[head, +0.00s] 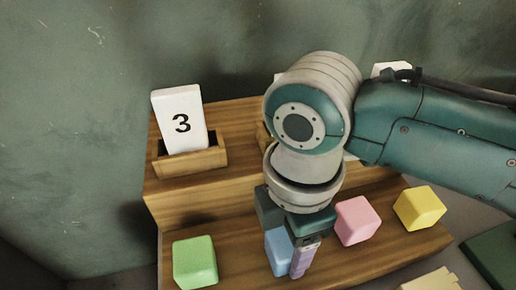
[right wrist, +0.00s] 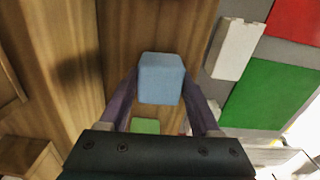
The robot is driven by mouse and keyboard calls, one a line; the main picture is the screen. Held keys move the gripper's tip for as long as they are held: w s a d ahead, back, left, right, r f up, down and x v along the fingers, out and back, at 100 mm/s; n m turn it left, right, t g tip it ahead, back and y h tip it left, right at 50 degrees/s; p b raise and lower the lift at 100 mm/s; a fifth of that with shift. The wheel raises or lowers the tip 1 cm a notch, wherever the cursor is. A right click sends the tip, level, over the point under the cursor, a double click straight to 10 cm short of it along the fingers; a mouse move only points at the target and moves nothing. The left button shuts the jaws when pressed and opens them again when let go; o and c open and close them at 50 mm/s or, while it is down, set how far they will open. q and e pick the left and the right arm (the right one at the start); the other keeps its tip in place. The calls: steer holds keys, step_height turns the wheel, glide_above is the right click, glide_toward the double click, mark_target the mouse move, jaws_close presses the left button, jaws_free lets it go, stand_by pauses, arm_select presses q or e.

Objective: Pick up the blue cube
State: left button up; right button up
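The blue cube (head: 278,251) sits on the lower wooden step in the head view, partly covered by my right gripper. In the right wrist view the blue cube (right wrist: 161,78) lies centred between the two dark purple fingers. My right gripper (head: 298,262) points down at the cube, with one finger on each side of it. The fingers (right wrist: 161,92) run very close to the cube's sides; whether they press on it is unclear. The cube shows no clear lift off the step. My left gripper is not in view.
A green cube (head: 195,262) lies left on the step; a pink cube (head: 357,221) and a yellow cube (head: 419,208) lie right. A white card marked 3 (head: 181,121) stands in a wooden holder (head: 192,163) on the upper step.

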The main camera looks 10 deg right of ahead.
steer(key=c, duration=0.8)
steer(key=shift+r, duration=0.15)
